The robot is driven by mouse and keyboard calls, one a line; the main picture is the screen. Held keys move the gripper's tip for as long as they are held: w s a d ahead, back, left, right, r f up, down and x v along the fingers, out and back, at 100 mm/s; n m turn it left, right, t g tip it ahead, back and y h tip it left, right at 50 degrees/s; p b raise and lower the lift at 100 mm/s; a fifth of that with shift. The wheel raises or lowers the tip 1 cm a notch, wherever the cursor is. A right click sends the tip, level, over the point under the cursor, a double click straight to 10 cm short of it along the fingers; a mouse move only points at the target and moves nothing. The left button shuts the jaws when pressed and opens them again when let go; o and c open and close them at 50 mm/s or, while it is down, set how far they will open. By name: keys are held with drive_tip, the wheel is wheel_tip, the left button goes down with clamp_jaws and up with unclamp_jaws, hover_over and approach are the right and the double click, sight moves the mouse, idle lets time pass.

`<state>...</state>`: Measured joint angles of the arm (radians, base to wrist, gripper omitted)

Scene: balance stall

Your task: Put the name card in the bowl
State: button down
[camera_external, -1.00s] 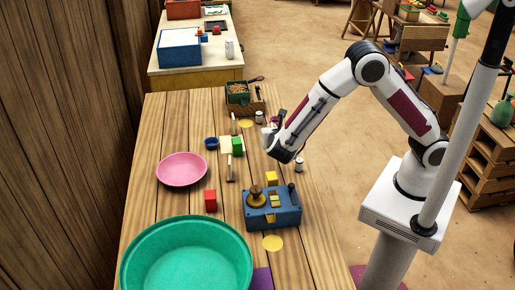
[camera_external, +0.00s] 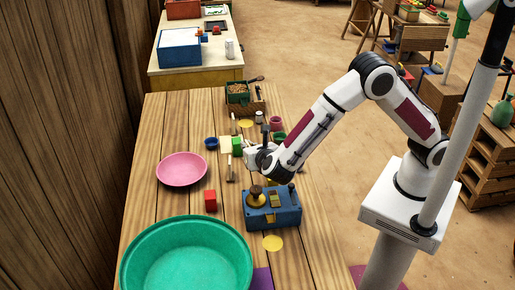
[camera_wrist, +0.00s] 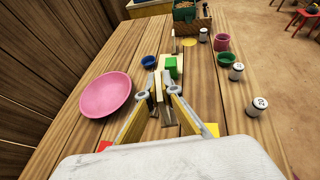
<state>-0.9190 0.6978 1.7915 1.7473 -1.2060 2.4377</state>
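A flat cream card (camera_external: 225,144), which looks like the name card, lies on the table beside or partly under a green block (camera_external: 237,145); I cannot read any writing on it. The card also shows in the wrist view (camera_wrist: 164,62) beyond my fingertips. The pink bowl (camera_external: 181,169) stands empty to the left and also shows in the wrist view (camera_wrist: 105,95). My gripper (camera_external: 250,157) is over the table, just right of the green block. In the wrist view, its fingers (camera_wrist: 161,90) are apart, with a wooden-handled tool (camera_wrist: 158,86) visible between them, apparently below; no grasp shows.
A blue cup (camera_external: 211,143) stands left of the card. A blue box with knobs (camera_external: 272,208), a red block (camera_external: 210,201) and a large green basin (camera_external: 187,262) are nearer. Shakers (camera_wrist: 237,72) and a pink cup (camera_wrist: 221,42) stand to the right. Table around the pink bowl is clear.

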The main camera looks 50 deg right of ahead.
drive_tip(key=s+a+r+n+y, duration=0.3)
drive_tip(key=a+n+y, duration=0.2)
drive_tip(key=a, duration=0.9)
drive_tip(key=s+a+r+n+g+y, duration=0.1)
drive_tip(key=s+a+n+y, duration=0.3)
drive_tip(key=a, duration=1)
drive_tip(key=s+a+r+n+y, duration=0.4)
drive_tip(key=a+n+y, duration=0.2)
drive_tip(key=a, duration=0.9)
drive_tip(key=shift+s+r+g+y, duration=0.15)
drive_tip(key=shift+r+g+y, duration=0.25)
drive_tip(key=shift+y, duration=0.5)
drive_tip(key=shift+f, duration=0.25)
wheel_tip(320, 180, down, 11)
drive_tip(key=shift+r, duration=0.2)
